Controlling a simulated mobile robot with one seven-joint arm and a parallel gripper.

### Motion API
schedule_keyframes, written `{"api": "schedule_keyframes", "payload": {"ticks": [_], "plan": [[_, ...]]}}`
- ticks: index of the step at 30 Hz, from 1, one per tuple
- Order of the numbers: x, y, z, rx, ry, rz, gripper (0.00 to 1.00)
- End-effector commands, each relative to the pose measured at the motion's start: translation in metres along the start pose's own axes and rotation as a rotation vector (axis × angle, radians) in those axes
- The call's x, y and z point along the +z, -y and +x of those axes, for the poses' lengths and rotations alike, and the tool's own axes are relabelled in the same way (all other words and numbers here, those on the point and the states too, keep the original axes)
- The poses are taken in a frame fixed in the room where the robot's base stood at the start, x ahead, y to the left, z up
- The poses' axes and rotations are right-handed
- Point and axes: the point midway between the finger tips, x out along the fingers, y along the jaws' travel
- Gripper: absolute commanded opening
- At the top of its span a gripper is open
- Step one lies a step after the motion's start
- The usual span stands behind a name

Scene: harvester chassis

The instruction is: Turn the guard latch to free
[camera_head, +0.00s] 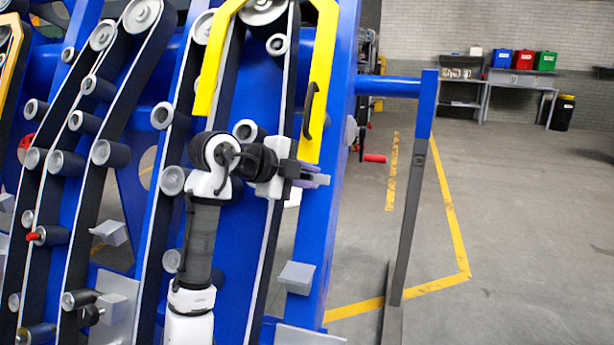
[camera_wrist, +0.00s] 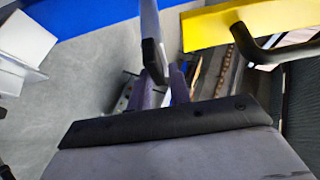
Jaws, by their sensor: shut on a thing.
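My gripper (camera_head: 312,178) is at the right edge of the blue machine frame, just below the end of the yellow guard (camera_head: 321,70). In the wrist view, my gripper's purple-grey fingers (camera_wrist: 163,88) are closed around a grey lever with a black end (camera_wrist: 152,55), which looks like the guard latch. The lever runs up from between the fingers. In the head view I cannot make out the latch apart from my gripper. The yellow guard also shows at the upper right of the wrist view (camera_wrist: 207,28), with its black handle (camera_wrist: 262,52) close beside the fingers.
Belts and rollers (camera_head: 107,152) fill the machine's left side. A blue and grey post (camera_head: 418,170) stands to the right, with a red handle (camera_head: 374,158) between it and the frame. Grey brackets (camera_head: 297,277) stick out below my gripper. Open floor (camera_head: 530,220) lies farther right.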

Motion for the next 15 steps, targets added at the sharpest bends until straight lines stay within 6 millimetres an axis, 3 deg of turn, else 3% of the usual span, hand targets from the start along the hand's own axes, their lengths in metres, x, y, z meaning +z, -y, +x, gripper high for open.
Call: {"api": "schedule_keyframes", "payload": {"ticks": [1,2,4,15], "plan": [[0.0008,-0.0009,0.0001,0.002,0.002,0.000,0.00],[0.0008,-0.0009,0.0001,0.002,0.002,0.000,0.22],[0.0007,-0.0008,0.0001,0.002,0.001,-0.001,0.32],[0.0007,-0.0004,-0.0047,-0.001,0.002,-0.001,0.33]]}}
